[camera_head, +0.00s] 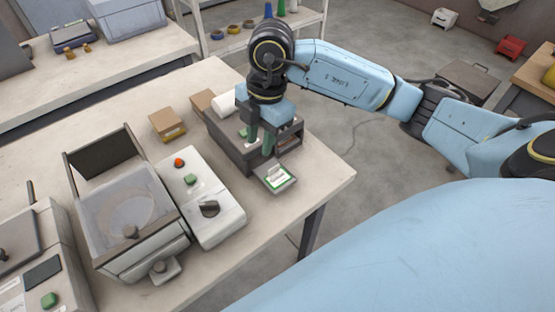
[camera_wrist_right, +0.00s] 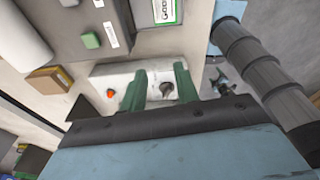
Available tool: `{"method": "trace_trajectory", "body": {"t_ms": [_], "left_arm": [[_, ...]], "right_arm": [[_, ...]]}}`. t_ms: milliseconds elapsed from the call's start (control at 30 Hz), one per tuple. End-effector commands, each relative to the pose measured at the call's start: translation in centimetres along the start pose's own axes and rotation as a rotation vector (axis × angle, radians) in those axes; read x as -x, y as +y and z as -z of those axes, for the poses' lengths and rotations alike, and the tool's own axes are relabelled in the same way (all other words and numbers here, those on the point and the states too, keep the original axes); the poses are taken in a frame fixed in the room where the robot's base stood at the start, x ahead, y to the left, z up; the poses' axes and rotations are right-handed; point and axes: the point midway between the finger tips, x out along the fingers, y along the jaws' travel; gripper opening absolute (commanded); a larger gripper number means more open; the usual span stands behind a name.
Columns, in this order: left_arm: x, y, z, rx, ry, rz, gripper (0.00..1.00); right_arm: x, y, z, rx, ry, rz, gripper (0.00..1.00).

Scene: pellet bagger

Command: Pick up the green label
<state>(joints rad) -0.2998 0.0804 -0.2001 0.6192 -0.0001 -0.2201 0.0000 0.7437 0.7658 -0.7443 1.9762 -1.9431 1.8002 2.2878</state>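The green label (camera_head: 277,178) is a white card with a green border. It lies on a small grey plate at the front of a dark grey box-shaped device (camera_head: 232,150). In the right wrist view the label (camera_wrist_right: 166,12) is cut by the top edge, with part of its dark lettering visible. My right gripper (camera_head: 261,146) has green fingers pointing down over the device, just behind the label in the head view. In the wrist view the gripper (camera_wrist_right: 160,72) has its fingers apart with nothing between them. My left gripper is not in view.
A bagging machine with a clear lid (camera_head: 130,215) and a white control box (camera_head: 203,200) with red and green buttons and a black knob stand left of the label. Small brown boxes (camera_head: 167,124) and a white roll (camera_head: 221,104) sit behind. The table's front right corner is clear.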

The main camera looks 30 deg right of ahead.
Motion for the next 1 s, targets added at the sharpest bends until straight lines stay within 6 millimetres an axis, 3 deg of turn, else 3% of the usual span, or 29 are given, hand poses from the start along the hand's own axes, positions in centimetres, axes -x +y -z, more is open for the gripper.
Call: {"method": "trace_trajectory", "body": {"t_ms": [100, 200, 500, 767, 1000], "left_arm": [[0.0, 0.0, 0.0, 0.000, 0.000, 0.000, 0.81], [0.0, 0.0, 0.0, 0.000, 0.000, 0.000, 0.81], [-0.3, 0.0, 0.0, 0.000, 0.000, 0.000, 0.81], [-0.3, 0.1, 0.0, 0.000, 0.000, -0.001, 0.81], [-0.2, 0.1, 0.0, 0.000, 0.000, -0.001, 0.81]], "right_arm": [[0.9, -0.1, -2.7, -0.086, -0.122, 0.018, 0.31], [0.5, -0.2, -3.7, -0.117, -0.160, 0.027, 0.31], [-5.0, -0.5, -4.5, -0.117, -0.161, 0.029, 0.31], [-7.2, -0.5, -4.7, -0.114, -0.159, 0.027, 0.31], [-10.6, -0.4, -4.9, -0.114, -0.159, 0.028, 0.31]]}}
